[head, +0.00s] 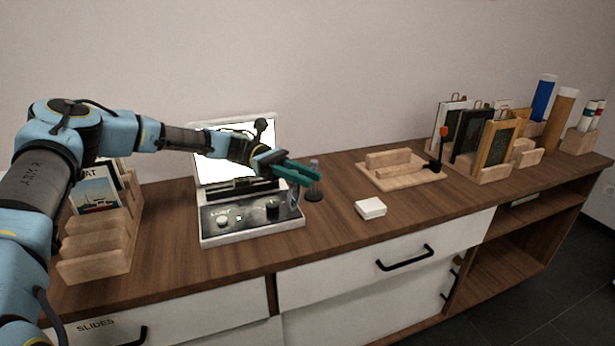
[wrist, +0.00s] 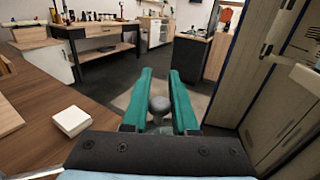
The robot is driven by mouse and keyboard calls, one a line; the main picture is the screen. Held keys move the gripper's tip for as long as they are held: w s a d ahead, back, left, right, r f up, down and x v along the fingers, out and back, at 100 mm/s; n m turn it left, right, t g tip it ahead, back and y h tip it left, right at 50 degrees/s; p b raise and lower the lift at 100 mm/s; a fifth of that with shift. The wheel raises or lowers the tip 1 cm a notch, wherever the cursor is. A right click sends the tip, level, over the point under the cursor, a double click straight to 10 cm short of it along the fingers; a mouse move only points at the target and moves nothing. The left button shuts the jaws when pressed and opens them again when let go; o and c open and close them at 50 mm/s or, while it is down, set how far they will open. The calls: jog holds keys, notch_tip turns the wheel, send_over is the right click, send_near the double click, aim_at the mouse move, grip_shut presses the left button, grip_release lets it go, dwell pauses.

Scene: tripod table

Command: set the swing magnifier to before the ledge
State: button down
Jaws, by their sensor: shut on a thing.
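The light box (head: 250,230) stands on the counter, with a bright upright panel (head: 207,145) and a dark ledge (head: 235,188) along the panel's foot. My gripper (head: 308,171) reaches across the panel to the box's right end, its green fingers pointing right. In the wrist view, the fingers (wrist: 160,85) are on either side of a round grey knob (wrist: 160,104), seemingly the swing magnifier's handle.
A small white box (head: 370,208) lies on the counter to the right. Behind it is a wooden block tray (head: 405,176), then a rack of framed plates (head: 495,145). A wooden rack (head: 95,240) stands left of the light box. Counter between light box and white box is clear.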

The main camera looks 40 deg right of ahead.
jog(key=c, duration=0.7)
grip_release()
notch_tip(320, 180, up, 10)
jog(key=shift+b, duration=0.8)
